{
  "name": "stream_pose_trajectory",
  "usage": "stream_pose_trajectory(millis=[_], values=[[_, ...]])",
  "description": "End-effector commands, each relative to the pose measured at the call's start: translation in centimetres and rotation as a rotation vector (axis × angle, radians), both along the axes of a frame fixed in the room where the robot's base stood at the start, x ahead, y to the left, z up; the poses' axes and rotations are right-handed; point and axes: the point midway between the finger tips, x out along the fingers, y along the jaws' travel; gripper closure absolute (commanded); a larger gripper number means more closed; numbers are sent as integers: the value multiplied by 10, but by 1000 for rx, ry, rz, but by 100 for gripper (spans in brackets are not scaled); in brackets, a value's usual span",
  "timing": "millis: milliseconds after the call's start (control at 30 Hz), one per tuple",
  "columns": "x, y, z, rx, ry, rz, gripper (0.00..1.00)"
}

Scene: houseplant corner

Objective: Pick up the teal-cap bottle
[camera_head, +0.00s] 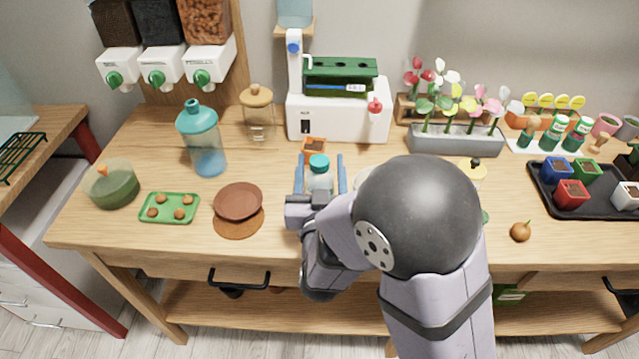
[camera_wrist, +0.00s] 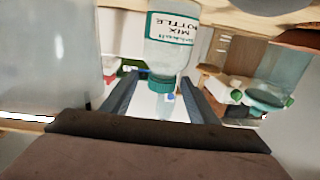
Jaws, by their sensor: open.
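A clear bottle with a teal cap (camera_head: 319,163) stands on the wooden table in front of the white machine. In the wrist view this bottle (camera_wrist: 172,55) appears upside down, with a "MIX BOTTLE" label and its teal cap towards me. My gripper (camera_head: 320,158) is open, with one blue finger on each side of the bottle. In the wrist view my gripper (camera_wrist: 162,77) has its fingers either side of the cap, with small gaps showing. Whether either finger touches the bottle is unclear. My wrist hides the bottle's lower part in the head view.
A larger blue bottle (camera_head: 205,140) with a teal top stands to the left, near a stack of brown saucers (camera_head: 238,202). The white machine (camera_head: 340,115) is close behind. A flower planter (camera_head: 455,138) and black tray (camera_head: 590,190) are right.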

Motion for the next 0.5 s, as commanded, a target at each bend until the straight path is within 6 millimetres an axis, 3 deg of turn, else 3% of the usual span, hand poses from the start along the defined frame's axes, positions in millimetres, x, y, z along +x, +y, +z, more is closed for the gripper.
stream_pose_trajectory(millis=[500], values=[[50,4,0,0,2,-1,46]])
